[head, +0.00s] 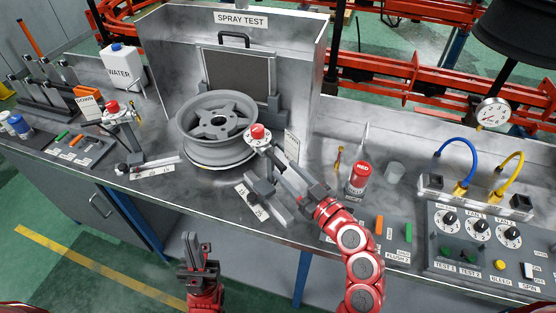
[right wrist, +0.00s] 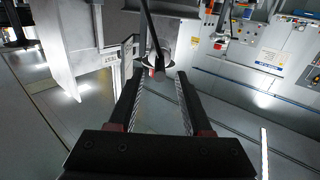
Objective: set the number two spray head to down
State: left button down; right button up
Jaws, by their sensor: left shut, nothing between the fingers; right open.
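One spray head (head: 258,137), a pale round dial with a red knob on top, stands at the right front of the grey wheel (head: 217,128). A second spray head (head: 114,112) with a red knob stands to the left of the wheel. I cannot read a number on either. My right gripper (head: 283,172) is open, its fingers pointing toward the right-hand head. In the right wrist view a red-and-white head (right wrist: 154,66) shows just beyond the fingertips, between the finger lines; contact cannot be told. My left gripper (head: 194,240) is shut and empty, in front of the bench.
A DOWN card (head: 86,100) stands near the left head. A labelled slide base (head: 263,199) sits below the right head. A control panel (head: 478,244) fills the bench's right.

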aim_at(268, 152)
jog(key=x, duration=0.2)
jog(key=p+x, duration=0.1)
jog(key=shift+w+a+r, duration=0.2)
jog(key=shift+w+a, duration=0.05)
jog(key=shift+w, duration=0.05)
jog(key=shift+w+a+f, duration=0.15)
jog(key=shift+w+a, duration=0.15)
jog(key=shift+w, duration=0.1)
grip_shut()
dwell(0.9)
